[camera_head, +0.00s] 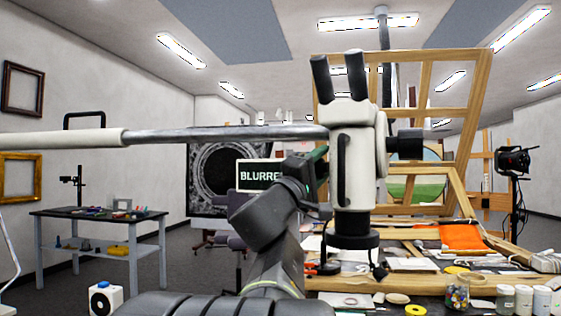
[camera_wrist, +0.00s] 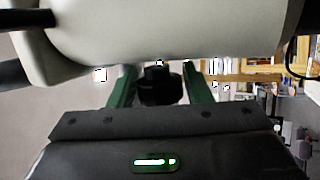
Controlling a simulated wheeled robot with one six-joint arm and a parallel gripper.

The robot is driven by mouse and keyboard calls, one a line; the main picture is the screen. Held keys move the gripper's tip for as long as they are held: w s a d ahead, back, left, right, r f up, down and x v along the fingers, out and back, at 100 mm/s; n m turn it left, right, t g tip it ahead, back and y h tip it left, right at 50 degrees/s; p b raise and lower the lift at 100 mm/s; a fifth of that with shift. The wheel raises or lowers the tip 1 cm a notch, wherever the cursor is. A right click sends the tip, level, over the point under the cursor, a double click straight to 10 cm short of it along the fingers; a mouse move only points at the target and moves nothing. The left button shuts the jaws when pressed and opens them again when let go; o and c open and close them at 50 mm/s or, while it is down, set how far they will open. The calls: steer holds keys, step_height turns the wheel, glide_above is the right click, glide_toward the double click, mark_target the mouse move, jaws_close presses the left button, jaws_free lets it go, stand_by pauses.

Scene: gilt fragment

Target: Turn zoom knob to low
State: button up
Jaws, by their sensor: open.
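The white microscope (camera_head: 355,170) hangs from a horizontal boom at the centre of the head view, with twin black eyepieces on top. A black knob (camera_head: 408,145) sticks out on its right side. In the wrist view, another small black knob (camera_wrist: 160,88) shows below the white microscope body (camera_wrist: 170,35). My gripper (camera_wrist: 160,82) is open, with one green finger on each side of this knob and gaps visible beside it. In the head view my gripper (camera_head: 316,168) is at the microscope's left side, partly hiding the knob there. I see no readable zoom marks.
A cluttered workbench (camera_head: 385,300) with jars and an orange cloth lies below the microscope. A wooden frame (camera_head: 470,100) stands close behind; the boom (camera_head: 230,134) crosses left.

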steer(key=shift+w+d+r, duration=0.25)
steer(key=shift+d, duration=0.1)
steer(key=c, duration=0.7)
steer(key=shift+r+g+y+p, duration=0.25)
steer(key=shift+g+y+p, duration=0.15)
steer(key=shift+p, duration=0.7)
steer(key=shift+n+y+p, duration=0.5)
steer(key=shift+y+p, duration=0.1)
steer(key=shift+p, duration=0.55)
steer(key=p, duration=0.1)
steer(key=g+y+p, duration=0.1)
steer(key=shift+w+f+n+p, duration=0.1)
steer(key=shift+f+n+p, duration=0.2)
steer(key=shift+f+y, duration=0.3)
